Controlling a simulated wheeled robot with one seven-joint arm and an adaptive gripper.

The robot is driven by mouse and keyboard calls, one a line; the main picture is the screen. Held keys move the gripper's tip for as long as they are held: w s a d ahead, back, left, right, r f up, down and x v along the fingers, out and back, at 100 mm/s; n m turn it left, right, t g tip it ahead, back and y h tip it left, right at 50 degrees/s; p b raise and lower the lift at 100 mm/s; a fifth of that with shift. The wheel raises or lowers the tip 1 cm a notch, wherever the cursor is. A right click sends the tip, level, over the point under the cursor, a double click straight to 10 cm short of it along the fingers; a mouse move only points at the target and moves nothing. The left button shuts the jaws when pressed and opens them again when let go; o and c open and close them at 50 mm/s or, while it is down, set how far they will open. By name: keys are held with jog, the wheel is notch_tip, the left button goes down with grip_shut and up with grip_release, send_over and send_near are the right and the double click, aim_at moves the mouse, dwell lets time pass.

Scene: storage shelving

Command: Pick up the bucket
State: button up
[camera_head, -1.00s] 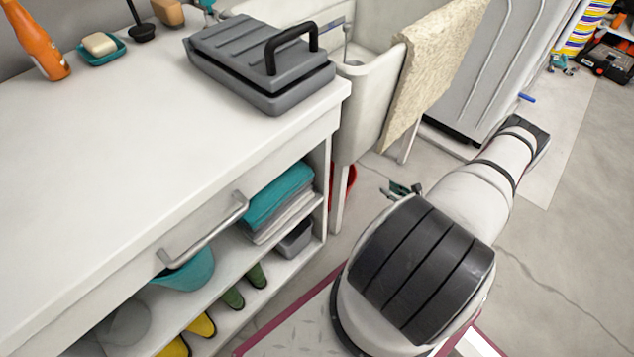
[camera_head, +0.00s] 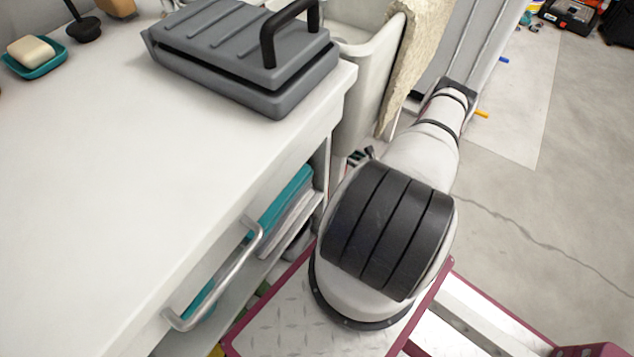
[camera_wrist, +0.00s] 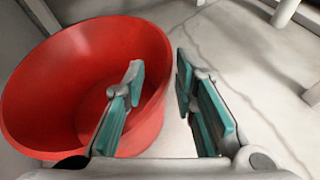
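The red bucket (camera_wrist: 60,70) fills the left of the wrist view, its open mouth tilted toward the camera. My gripper (camera_wrist: 160,75) is open, with teal pads on both fingers. The left finger overlaps the bucket's mouth and the right finger shows over the floor just outside its right rim. The right wall of the bucket appears between the fingers; I cannot tell how deep they reach or whether they touch it. In the head view the bucket is hidden, and only a small part of my gripper shows beyond the counter's edge.
A white counter (camera_head: 120,190) with a bar handle (camera_head: 225,280) stands at the left, close to my arm. A white sink (camera_head: 365,60) with a beige cloth (camera_head: 405,55) is behind.

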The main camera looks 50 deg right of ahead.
jog(key=shift+w+d+f, duration=0.1)
jog(key=shift+w+f, duration=0.15)
jog(key=shift+w, duration=0.3)
jog(key=shift+f+b+x, duration=0.2)
jog(key=shift+b+x, duration=0.7)
jog(key=shift+x, duration=0.4)
jog(key=shift+f+b+x, duration=0.15)
jog(key=shift+b+x, duration=0.7)
jog(key=shift+x, duration=0.45)
jog(key=shift+s, duration=0.15)
grip_shut()
jog(key=shift+r, duration=0.1)
